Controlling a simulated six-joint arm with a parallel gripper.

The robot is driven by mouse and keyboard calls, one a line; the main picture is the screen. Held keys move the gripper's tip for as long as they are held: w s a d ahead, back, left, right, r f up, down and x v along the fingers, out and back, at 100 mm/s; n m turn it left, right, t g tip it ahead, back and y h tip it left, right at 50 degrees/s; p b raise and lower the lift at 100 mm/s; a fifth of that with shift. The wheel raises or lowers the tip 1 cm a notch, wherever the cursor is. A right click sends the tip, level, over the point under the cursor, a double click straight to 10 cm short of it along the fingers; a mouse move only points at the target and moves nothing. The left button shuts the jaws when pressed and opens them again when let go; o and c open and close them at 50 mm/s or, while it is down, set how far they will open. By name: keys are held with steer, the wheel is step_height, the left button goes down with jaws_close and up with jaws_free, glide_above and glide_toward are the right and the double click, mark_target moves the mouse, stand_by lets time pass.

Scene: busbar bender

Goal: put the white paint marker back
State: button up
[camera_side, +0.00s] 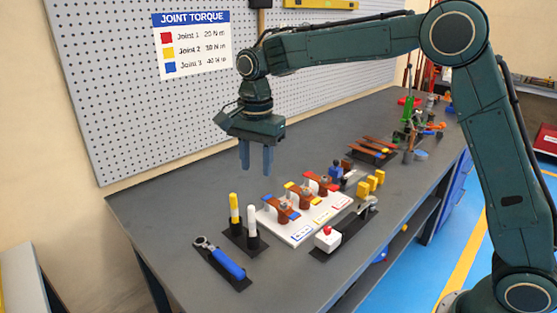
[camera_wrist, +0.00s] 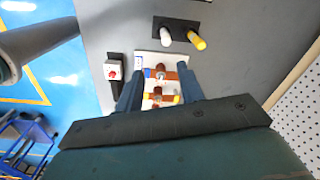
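The white paint marker (camera_side: 252,220) stands upright in a black holder (camera_side: 237,236) on the bench, right of a yellow marker (camera_side: 234,208). In the wrist view the white marker (camera_wrist: 166,36) shows near the top, beside the yellow marker (camera_wrist: 196,40), on the black holder plate (camera_wrist: 180,25). Its lower end is hidden in the holder's dark cup. My gripper (camera_side: 256,171) hangs above the bench, fingers down, apart from both markers. Its two fingers are spread with nothing between them. In the wrist view the gripper (camera_wrist: 159,78) is over the busbar board.
A white board (camera_side: 300,230) with several copper busbars and coloured tags lies right of the markers. A box with a red button (camera_side: 327,238) stands at its front. A blue-handled wrench (camera_side: 225,262) lies at front left. The bench behind the markers is clear up to the pegboard (camera_side: 120,110).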

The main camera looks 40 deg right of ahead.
steer(key=s+d+r+n+t, duration=0.1)
steer(key=s+d+r+n, duration=0.25)
steer(key=s, duration=0.45)
steer(key=s+d+r+n+t, duration=0.25)
steer(key=s+r+n, duration=0.2)
steer(key=s, duration=0.35)
steer(key=s+d+f+n+t, duration=0.1)
steer(key=s+f+n, duration=0.1)
steer(key=s, duration=0.5)
steer(key=s+d+f+n, duration=0.2)
steer(key=s+n, duration=0.2)
steer(key=s, duration=0.4)
steer(key=shift+d+t, duration=0.3)
steer(key=shift+t, duration=0.05)
